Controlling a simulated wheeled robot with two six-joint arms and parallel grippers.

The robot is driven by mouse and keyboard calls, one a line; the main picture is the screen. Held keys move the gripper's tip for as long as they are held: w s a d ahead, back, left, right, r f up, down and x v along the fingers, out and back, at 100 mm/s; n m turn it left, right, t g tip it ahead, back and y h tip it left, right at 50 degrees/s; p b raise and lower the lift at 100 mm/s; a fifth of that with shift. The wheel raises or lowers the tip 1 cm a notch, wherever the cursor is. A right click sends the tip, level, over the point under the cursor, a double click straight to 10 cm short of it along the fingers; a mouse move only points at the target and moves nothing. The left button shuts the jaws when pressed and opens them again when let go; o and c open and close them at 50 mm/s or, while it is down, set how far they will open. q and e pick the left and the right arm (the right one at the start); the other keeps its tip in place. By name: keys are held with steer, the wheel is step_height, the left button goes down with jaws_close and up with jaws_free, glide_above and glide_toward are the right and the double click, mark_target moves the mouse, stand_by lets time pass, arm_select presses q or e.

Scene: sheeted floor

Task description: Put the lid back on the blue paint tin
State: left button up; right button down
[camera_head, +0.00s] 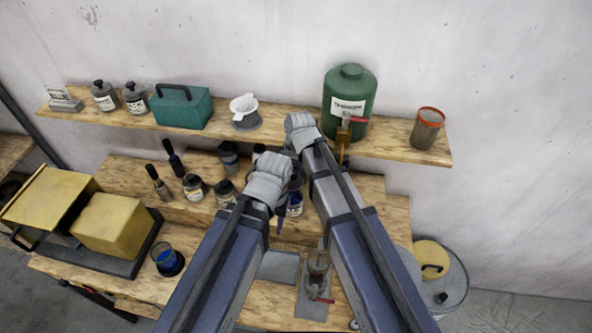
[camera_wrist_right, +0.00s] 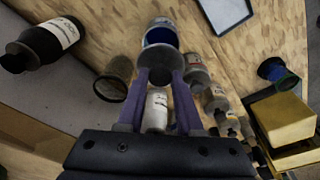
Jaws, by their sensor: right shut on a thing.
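The blue paint tin (camera_wrist_right: 161,34) stands open in the right wrist view, its inside blue. In the head view a tin with a blue label (camera_head: 294,205) shows partly between my arms. My right gripper (camera_wrist_right: 160,72) is shut on a dark round lid (camera_wrist_right: 159,58). The lid appears just beside the tin's near rim and overlaps it in the picture; I cannot tell whether they touch. In the head view my right gripper (camera_head: 296,178) is partly hidden by my left wrist. My left gripper (camera_head: 280,225) points down near the tin, and its jaw opening is hidden.
Several jars (camera_head: 194,187) stand left of the tin on the wooden step. A grey tray (camera_head: 279,266) lies in front. A blue cup (camera_head: 166,258) and yellow box (camera_head: 112,226) are at left. The shelf behind holds a green jug (camera_head: 349,88) and a teal box (camera_head: 181,107).

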mark_target(293, 188)
steer(key=shift+s, duration=0.1)
steer(key=shift+f+b, duration=0.65)
steer(key=shift+f, duration=0.1)
step_height(293, 188, down, 2)
steer(key=shift+f+b, duration=0.1)
steer(key=shift+b, duration=1.05)
steer(key=shift+f+b, duration=1.4)
steer(key=shift+f, duration=0.1)
jaws_free()
stand_by(0.4)
